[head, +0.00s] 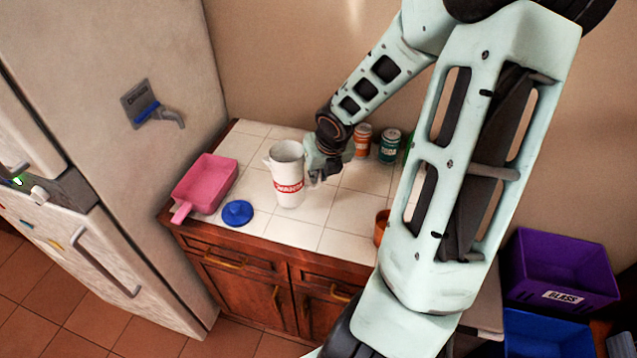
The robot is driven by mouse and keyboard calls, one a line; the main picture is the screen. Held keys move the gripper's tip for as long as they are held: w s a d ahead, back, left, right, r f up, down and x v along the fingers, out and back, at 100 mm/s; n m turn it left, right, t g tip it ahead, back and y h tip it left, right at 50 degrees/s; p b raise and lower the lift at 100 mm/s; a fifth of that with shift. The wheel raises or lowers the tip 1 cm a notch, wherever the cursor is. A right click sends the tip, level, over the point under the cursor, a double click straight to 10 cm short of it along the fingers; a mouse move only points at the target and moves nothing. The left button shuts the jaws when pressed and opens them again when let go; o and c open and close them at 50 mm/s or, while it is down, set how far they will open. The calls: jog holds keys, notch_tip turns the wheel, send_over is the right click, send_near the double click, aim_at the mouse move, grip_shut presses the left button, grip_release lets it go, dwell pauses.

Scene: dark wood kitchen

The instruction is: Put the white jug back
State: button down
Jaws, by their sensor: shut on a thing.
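The white jug (287,168) stands upright on the white tiled counter (290,232), with a red label band low on its side and its spout to the left. My gripper (313,177) comes in from the right and is shut on the jug's right side, where the handle seems to be. The fingertips and the handle are partly hidden, and I cannot tell whether the jug's base touches the tiles.
A pink pan (206,182) and a blue lid (237,213) lie left of the jug. An orange can (362,141) and a green can (389,146) stand behind to the right. An orange-brown pot (382,228) is partly hidden by my arm. The front tiles are clear.

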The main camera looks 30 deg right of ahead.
jog(key=shift+d+b+x, duration=0.2)
jog(key=shift+b+x, duration=0.35)
jog(key=shift+x, duration=1.2)
jog(key=shift+d+b+x, duration=0.15)
jog(key=shift+b+x, duration=0.35)
jog(key=shift+x, duration=1.25)
jog(key=shift+f, duration=0.1)
jog(key=shift+f, duration=0.15)
jog(key=c, duration=2)
grip_release()
jog(key=shift+s, duration=0.1)
jog(key=shift+c, duration=0.2)
jog(key=shift+r, duration=0.2)
